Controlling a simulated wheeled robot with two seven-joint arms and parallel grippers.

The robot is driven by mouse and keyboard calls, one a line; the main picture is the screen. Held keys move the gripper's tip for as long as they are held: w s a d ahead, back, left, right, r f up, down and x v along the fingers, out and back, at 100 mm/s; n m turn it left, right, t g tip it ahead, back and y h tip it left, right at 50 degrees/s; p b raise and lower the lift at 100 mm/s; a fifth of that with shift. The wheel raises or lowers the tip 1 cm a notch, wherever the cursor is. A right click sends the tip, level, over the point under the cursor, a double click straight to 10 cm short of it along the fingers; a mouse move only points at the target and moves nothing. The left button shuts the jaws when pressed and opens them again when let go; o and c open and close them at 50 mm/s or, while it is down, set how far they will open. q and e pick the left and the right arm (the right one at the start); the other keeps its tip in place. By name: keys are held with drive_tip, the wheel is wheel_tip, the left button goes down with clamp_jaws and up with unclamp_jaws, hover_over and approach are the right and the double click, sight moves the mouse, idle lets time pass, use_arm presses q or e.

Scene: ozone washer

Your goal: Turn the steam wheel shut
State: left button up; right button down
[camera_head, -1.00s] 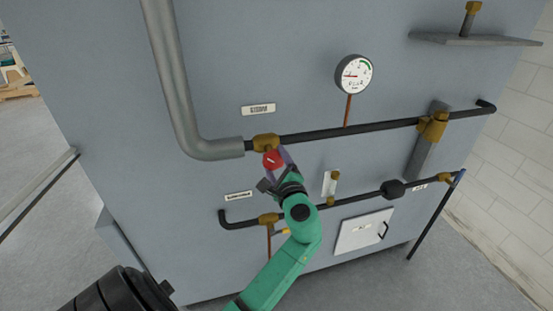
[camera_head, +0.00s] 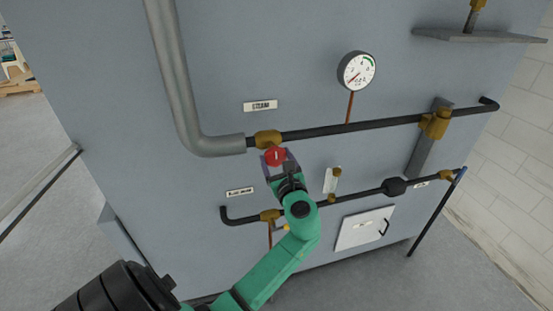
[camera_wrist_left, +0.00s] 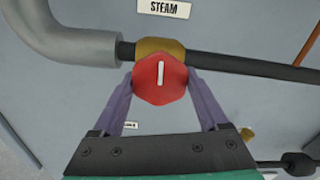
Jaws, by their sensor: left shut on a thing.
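The red steam wheel (camera_head: 275,156) sits on a brass valve (camera_head: 268,138) in the upper pipe, below the STEAM label (camera_head: 261,105). In the left wrist view the wheel (camera_wrist_left: 160,79) faces me, and its white mark stands upright. My left gripper (camera_head: 276,163) reaches up to the wheel from below. Its two purple fingers (camera_wrist_left: 160,92) lie on either side of the wheel and are shut on it. The wheel hides the fingertips in part. My right gripper is not in view.
A thick grey pipe (camera_head: 172,75) bends into the valve from the left. A gauge (camera_head: 356,71) stands above the upper pipe. A lower pipe (camera_head: 358,194) with brass fittings runs below, near a white hatch (camera_head: 363,229). A grey shelf (camera_head: 478,37) juts out at upper right.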

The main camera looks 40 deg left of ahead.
use_arm(q)
drive_tip(key=shift+r+m, duration=0.2)
drive_tip(key=shift+m, duration=0.2)
drive_tip(key=o, duration=1.3)
drive_tip(key=shift+c, duration=0.2)
drive_tip(key=shift+f, duration=0.2)
drive_tip(key=b+v, duration=0.5)
drive_tip(key=v, duration=0.9)
drive_tip(key=shift+d, duration=0.15)
drive_tip(key=shift+s, duration=0.1)
